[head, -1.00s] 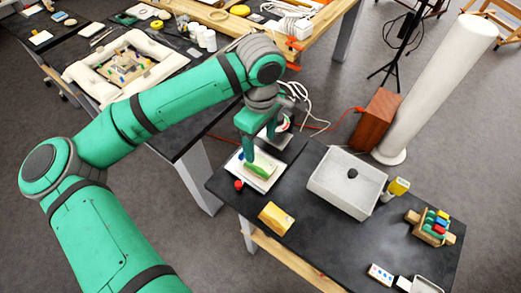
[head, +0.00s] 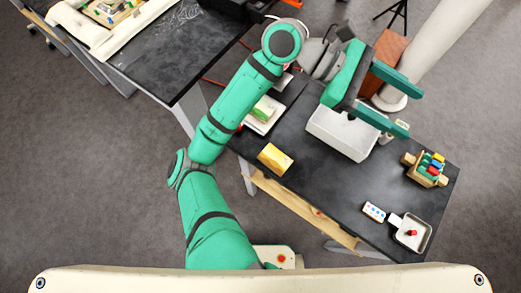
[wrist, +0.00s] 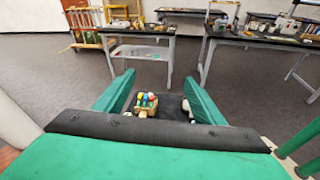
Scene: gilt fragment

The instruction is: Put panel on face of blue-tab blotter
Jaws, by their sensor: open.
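A gold-yellow slab (head: 275,158), which may be the panel, lies on the dark bench in the head view. Left of the white bin, a pale block with a bright green part (head: 263,108) rests on a white pad (head: 257,126), partly behind my arm. This may be a blotter; I cannot make out a blue tab on it. My gripper (head: 412,114) is open and empty, above the right part of the bench beyond the bin. Its spread fingers also show in the wrist view (wrist: 157,79), away from slab and pad.
A wooden rack with coloured pieces (head: 427,169) is at the right. A dotted card (head: 374,212) and a small tray with a red item (head: 411,234) lie near the front. A tall white column (head: 437,45) stands behind.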

